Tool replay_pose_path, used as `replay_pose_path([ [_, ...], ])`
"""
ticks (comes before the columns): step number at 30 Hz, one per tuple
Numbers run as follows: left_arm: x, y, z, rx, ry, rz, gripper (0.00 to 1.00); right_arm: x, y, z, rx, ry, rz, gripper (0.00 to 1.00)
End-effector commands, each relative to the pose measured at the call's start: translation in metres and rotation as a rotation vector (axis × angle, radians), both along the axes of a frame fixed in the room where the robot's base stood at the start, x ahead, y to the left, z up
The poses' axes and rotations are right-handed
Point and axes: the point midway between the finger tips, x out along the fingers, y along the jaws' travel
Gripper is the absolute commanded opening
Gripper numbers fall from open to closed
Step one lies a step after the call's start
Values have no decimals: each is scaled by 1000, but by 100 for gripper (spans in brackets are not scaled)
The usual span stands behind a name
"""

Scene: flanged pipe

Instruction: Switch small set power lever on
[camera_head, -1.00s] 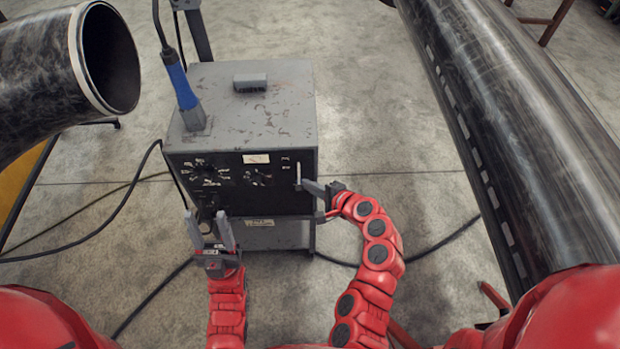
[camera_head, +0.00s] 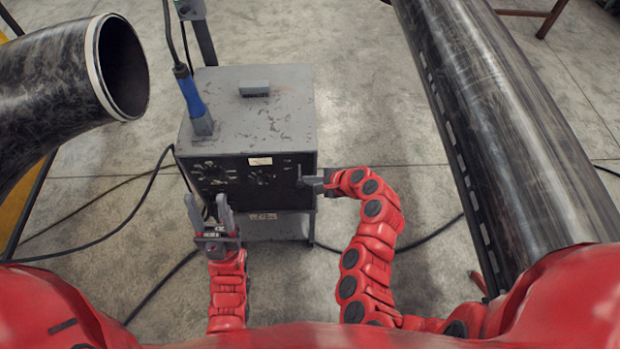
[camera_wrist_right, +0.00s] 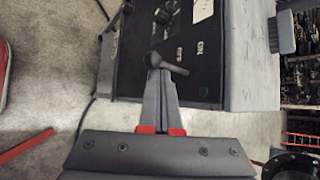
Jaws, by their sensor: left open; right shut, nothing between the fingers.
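The grey power source box (camera_head: 280,120) stands on the floor with its dark front panel towards me. The small power lever (camera_wrist_right: 172,66) shows in the right wrist view as a dark rod with a rounded end, right at my fingertips. In the head view it is too small to read clearly. My right gripper (camera_head: 303,182) is shut with nothing between its fingers, at the right side of the panel; its tips (camera_wrist_right: 154,72) touch or nearly touch the lever. My left gripper (camera_head: 208,207) is open and empty, in front of the panel's lower left.
A blue-handled connector (camera_head: 194,100) stands on the box top beside a grey handle (camera_head: 254,88). Dark cables (camera_head: 110,232) lie on the floor at left. A flanged pipe (camera_head: 50,85) is at upper left, a long pipe (camera_head: 510,130) at right. Floor between box and long pipe is mostly clear.

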Motion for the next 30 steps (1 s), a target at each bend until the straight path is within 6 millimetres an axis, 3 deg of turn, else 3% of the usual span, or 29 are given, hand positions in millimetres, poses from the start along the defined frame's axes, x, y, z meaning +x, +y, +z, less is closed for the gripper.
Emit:
replay_pose_path([
  [30,0,0,13,0,0,0,50,2,1,9,1,65,2,0],
])
